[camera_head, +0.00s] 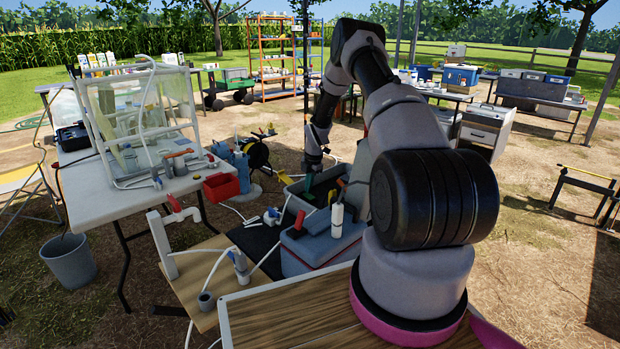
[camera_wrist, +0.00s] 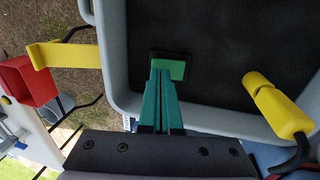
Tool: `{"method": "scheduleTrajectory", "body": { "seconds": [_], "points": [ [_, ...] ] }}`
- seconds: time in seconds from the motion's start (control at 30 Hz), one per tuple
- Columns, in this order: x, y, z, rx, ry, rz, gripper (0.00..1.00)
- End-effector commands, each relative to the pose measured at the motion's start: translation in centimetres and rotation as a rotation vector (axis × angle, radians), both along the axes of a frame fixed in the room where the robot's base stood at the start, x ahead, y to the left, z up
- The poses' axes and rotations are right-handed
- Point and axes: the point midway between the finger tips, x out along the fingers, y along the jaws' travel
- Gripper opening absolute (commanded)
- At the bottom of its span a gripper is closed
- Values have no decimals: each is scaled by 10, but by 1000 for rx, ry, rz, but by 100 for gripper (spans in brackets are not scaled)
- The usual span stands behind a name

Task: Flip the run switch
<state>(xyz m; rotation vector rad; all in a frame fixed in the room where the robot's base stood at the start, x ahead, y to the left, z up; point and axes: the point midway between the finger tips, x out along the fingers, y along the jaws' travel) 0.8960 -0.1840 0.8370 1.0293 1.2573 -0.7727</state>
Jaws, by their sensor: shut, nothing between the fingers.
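In the wrist view a green rectangular piece in a black frame (camera_wrist: 180,70), which looks like a rocker switch, sits against the black inside of a grey box (camera_wrist: 116,60). My gripper (camera_wrist: 162,72) has its green fingers shut together and empty. Their tips overlap the left part of the switch in the picture; I cannot tell if they touch it or which way the rocker is tilted. In the head view my gripper (camera_head: 308,184) reaches down at the grey box (camera_head: 290,196), and the switch cannot be made out there.
A yellow cylindrical piece (camera_wrist: 280,108) stands out at the box's right side and a yellow strip (camera_wrist: 60,55) at its left. A red-and-grey cooler (camera_head: 318,248) stands in front of the box.

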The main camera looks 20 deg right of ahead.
Motion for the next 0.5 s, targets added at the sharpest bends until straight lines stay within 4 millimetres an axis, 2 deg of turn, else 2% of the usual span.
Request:
{"method": "scheduleTrajectory", "body": {
  "seconds": [0.13,0.5],
  "points": [
    [2,1,-9,0,-1,1,0],
    [2,1,-10,-1,2,1,0]
  ]
}}
